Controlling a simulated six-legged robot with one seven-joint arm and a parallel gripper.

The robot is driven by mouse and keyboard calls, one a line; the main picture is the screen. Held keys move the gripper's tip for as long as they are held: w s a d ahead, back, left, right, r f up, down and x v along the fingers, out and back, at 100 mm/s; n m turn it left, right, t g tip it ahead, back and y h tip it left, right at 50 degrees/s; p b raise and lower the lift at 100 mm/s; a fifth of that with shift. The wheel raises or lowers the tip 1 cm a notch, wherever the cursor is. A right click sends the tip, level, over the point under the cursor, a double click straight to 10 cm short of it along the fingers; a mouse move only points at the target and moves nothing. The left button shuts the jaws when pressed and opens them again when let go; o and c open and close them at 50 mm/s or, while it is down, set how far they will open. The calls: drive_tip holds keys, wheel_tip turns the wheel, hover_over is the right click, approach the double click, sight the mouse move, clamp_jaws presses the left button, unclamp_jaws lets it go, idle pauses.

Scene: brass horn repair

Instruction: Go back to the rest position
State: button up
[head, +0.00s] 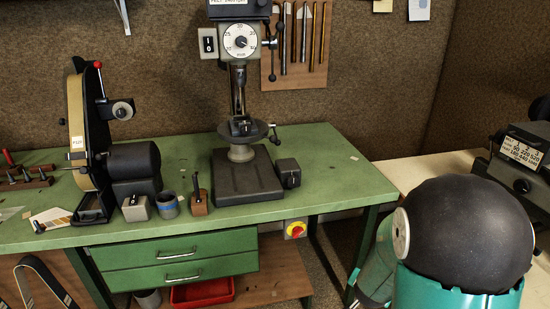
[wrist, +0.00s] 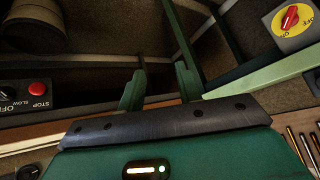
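My gripper (wrist: 160,70) shows in the wrist view with its two green fingers apart and nothing between them. It points at a dark gap beside a green bench leg, clear of any object. In the head view my arm, with a large black dome and teal links, fills the lower right corner; the gripper itself cannot be made out there.
The green workbench (head: 330,165) carries a belt grinder (head: 135,158), a drill press (head: 238,100) and small blocks. A red-and-yellow switch (head: 295,229) is on its front; it also shows in the wrist view (wrist: 290,18). A pale bench with a machine (head: 520,150) stands right.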

drive_tip(key=s+a+r+n+y, duration=0.2)
drive_tip(key=a+r+n, duration=0.1)
drive_tip(key=a+r, duration=0.4)
drive_tip(key=s+a+r+n+y, duration=0.25)
drive_tip(key=a+r, duration=0.25)
drive_tip(key=r, duration=0.5)
drive_tip(key=s+a+r+n, duration=0.1)
drive_tip(key=s+r, duration=0.3)
drive_tip(key=s, duration=0.3)
drive_tip(key=s+a+r+n+g, duration=0.1)
drive_tip(key=s+r+n, duration=0.1)
drive_tip(key=s+r, duration=0.2)
drive_tip(key=s, duration=0.3)
drive_tip(key=shift+r, duration=0.15)
